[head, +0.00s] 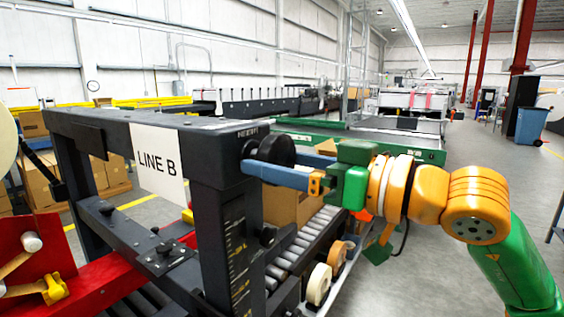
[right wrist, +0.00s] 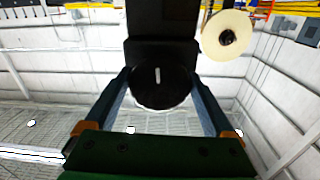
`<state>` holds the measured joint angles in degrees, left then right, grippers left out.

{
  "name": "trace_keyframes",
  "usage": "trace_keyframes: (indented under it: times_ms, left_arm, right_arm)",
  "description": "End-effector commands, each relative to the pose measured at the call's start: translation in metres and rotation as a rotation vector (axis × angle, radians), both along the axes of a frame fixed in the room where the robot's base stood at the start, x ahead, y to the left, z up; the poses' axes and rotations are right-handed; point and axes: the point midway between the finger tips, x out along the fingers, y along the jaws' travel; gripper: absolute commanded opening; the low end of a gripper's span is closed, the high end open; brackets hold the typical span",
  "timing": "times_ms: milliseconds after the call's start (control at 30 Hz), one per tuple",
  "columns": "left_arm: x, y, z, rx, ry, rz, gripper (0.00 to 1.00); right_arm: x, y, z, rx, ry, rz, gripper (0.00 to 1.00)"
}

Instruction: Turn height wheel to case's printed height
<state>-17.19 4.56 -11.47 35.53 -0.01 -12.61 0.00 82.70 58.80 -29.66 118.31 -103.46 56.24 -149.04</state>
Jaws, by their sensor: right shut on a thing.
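The black height wheel (head: 277,149) sits at the right end of the dark gantry's top beam. My right gripper (head: 266,160) reaches it from the right, with its blue fingers on either side of the rim, shut on it. In the right wrist view the wheel (right wrist: 160,92) lies between both fingers, and a short pale mark on its face points nearly straight up. A height scale (head: 238,255) runs down the near post; its reading is too small to tell. A cardboard case (head: 285,205) stands behind that post, partly hidden; no printed height is legible. My left gripper is out of view.
A white LINE B sign (head: 159,163) hangs on the gantry. A roller conveyor (head: 300,245) with tape rolls (head: 318,284) runs below my right arm. A red machine part (head: 40,260) stands at the left. Open floor lies at the right.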

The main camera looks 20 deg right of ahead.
Motion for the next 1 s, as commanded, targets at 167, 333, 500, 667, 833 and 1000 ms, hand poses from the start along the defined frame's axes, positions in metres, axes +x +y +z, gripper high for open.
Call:
trace_keyframes:
  times_ms: [167, 333, 500, 667, 833, 1000]
  left_arm:
    - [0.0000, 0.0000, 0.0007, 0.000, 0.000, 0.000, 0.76]
    - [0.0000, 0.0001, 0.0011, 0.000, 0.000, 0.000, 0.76]
    - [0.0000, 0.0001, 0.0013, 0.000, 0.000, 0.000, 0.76]
    - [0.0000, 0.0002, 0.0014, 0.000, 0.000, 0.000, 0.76]
    - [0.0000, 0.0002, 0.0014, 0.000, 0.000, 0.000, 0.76]
    - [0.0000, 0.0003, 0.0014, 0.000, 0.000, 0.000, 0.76]
  right_arm:
    - [0.0008, -0.0009, -0.0004, -0.091, -0.070, -0.002, 0.33]
    - [0.0010, -0.0012, -0.0004, -0.153, -0.118, -0.002, 0.33]
    - [0.0011, -0.0014, -0.0004, -0.191, -0.147, -0.002, 0.33]
    - [0.0011, -0.0014, -0.0004, -0.206, -0.159, -0.002, 0.33]
    - [0.0011, -0.0014, -0.0003, -0.210, -0.162, -0.002, 0.33]
    - [0.0011, -0.0014, -0.0002, -0.209, -0.161, -0.002, 0.33]
